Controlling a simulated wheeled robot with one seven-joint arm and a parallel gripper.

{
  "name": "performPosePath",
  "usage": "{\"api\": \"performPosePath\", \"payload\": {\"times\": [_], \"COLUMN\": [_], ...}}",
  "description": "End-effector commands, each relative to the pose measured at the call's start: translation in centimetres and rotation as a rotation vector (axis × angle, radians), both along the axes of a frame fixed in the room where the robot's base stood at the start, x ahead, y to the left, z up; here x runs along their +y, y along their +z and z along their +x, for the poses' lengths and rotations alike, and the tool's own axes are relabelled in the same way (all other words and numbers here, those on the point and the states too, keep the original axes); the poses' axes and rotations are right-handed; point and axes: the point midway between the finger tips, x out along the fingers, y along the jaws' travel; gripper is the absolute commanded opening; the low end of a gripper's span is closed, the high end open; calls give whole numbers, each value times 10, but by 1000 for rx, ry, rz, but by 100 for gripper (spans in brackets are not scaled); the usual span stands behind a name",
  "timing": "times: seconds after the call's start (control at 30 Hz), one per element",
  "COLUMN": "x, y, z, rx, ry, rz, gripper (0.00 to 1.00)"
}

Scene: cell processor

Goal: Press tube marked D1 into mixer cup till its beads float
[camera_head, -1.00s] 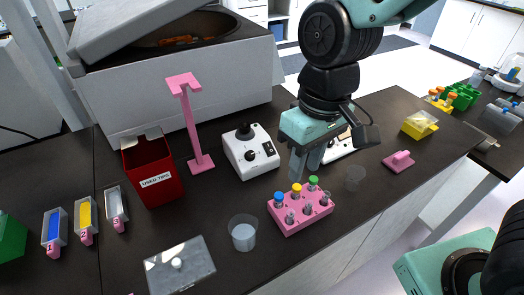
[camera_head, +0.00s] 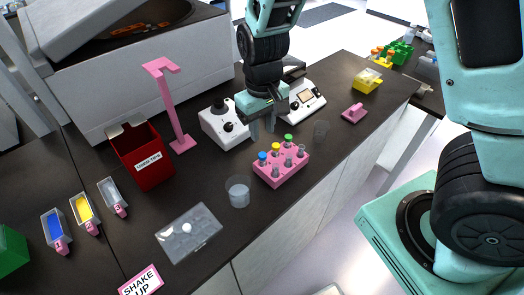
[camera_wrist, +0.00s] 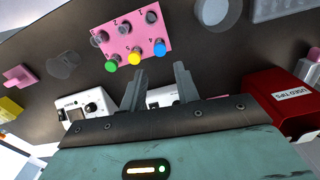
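I cannot read D1 on any tube. The white mixer (camera_head: 222,130) with a black cup on top (camera_head: 219,104) stands behind and left of the rack; in the wrist view it is mostly hidden behind my gripper. My gripper (camera_head: 262,131) is open and empty, fingers pointing down, behind the rack and right of the mixer. In the wrist view the fingers (camera_wrist: 161,70) are apart, near the colored caps of the rack (camera_wrist: 122,33).
A clear cup (camera_head: 237,192) stands left of the rack and another (camera_head: 321,130) right of it. The red tip box (camera_head: 146,158), pink stand (camera_head: 170,100) and lidded clear case (camera_head: 189,234) are to the left. A white device (camera_head: 301,100) stands behind my gripper.

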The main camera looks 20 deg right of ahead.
Motion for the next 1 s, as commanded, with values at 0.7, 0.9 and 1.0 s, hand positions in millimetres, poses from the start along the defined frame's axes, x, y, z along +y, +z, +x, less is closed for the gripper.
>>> {"api": "performPosePath", "payload": {"times": [0.7, 0.9, 1.0], "x": [0, 0, 0], "y": [-102, -104, -103], "z": [0, 0, 0], "rx": [0, -1, 0], "ry": [-1, 0, 0], "rz": [1, 1, 1], "gripper": [31, 31, 31]}}
